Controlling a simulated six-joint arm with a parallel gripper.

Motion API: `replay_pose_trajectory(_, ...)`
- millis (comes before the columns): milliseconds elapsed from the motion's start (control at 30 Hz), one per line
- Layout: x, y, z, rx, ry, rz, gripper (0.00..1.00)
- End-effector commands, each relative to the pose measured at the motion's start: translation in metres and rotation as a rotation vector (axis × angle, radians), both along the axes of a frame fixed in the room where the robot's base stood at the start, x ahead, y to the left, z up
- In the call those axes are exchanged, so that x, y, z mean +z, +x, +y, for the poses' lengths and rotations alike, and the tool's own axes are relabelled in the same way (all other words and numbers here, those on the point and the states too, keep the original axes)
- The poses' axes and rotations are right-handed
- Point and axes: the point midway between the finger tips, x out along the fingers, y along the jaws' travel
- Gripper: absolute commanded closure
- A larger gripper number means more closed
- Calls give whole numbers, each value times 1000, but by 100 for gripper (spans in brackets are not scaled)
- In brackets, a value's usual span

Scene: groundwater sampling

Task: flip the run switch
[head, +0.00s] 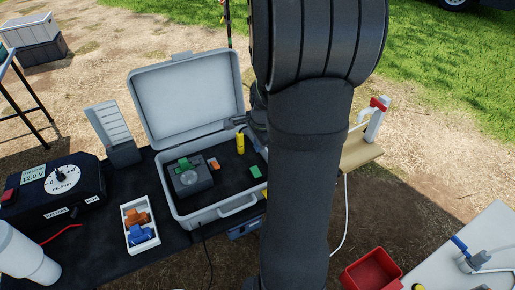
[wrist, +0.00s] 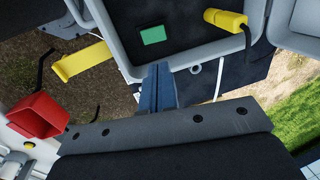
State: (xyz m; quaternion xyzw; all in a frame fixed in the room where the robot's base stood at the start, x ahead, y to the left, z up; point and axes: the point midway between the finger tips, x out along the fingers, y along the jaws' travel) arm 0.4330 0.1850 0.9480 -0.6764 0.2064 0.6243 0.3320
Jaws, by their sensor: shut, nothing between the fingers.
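I cannot single out the run switch for certain. A black control box (head: 90,200) with a white dial and a 12.0 V display stands at the left of the table in the head view. A red part (head: 8,197) shows at its left end. My arm hides much of the middle of the head view. In the wrist view, my gripper (wrist: 157,70) is shut and empty, its tips near the case's edge.
The case also holds a yellow cylinder (head: 240,143) and a green block (wrist: 153,35). A white tray (head: 133,207) with orange and blue parts lies left of the case. A red bin (head: 372,271) stands at the lower right.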

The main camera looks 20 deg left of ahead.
Motion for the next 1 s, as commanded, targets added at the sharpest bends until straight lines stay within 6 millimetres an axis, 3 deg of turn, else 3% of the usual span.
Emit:
replay_pose_trajectory(600, -100, 13, 13, 0, -1, 3, 100)
replay_pose_trajectory(1000, -120, 16, 16, 0, -1, 0, 100)
